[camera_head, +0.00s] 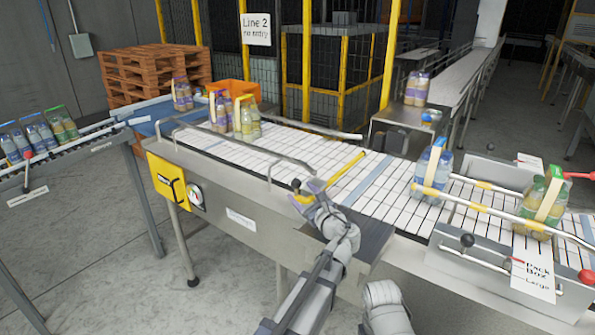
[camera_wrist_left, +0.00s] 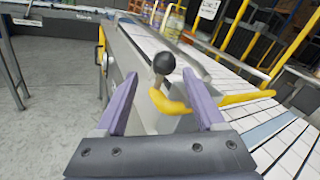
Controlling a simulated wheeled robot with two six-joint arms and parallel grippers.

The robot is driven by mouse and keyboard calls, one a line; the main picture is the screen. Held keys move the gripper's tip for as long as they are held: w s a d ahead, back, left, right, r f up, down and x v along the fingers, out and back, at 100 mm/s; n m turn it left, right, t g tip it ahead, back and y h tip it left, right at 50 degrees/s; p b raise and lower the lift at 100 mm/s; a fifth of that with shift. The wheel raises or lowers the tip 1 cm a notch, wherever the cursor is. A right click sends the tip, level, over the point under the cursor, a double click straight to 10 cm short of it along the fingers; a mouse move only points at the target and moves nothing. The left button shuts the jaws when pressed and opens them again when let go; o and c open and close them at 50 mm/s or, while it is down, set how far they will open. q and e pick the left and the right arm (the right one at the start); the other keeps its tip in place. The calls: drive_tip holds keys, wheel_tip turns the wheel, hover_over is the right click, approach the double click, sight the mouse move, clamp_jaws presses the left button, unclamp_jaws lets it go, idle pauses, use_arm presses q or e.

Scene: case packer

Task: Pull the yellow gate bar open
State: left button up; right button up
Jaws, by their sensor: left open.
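The yellow gate bar (camera_head: 345,169) slants across the white slatted conveyor from its near edge. In the left wrist view the bar (camera_wrist_left: 247,97) runs off to the right, and its curved near end carries a black ball knob (camera_wrist_left: 164,63). The knob also shows in the head view (camera_head: 296,184). My left gripper (camera_head: 308,189) is at the near end of the bar. In the left wrist view its purple fingers (camera_wrist_left: 161,80) are open, with the knob and curved end showing between them; contact cannot be told. My right gripper is not in view.
Metal guide rails (camera_head: 245,146) edge the conveyor (camera_head: 310,150). Bottle packs (camera_head: 249,118) stand upstream at the left. A blue pack (camera_head: 433,167) and a green pack (camera_head: 545,203) stand at the right. A yellow panel (camera_head: 168,182) is on the near side. Floor is clear at the lower left.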

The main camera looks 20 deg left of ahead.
use_arm(q)
drive_tip(key=shift+w+d+r, duration=0.1)
drive_tip(key=shift+w+r, duration=0.2)
drive_tip(key=shift+w+a, duration=0.3)
drive_tip(key=shift+w, duration=0.05)
drive_tip(key=x, duration=0.6)
drive_tip(key=shift+w+a, duration=0.2)
drive_tip(key=shift+a, duration=0.1)
clamp_jaws()
idle(0.9)
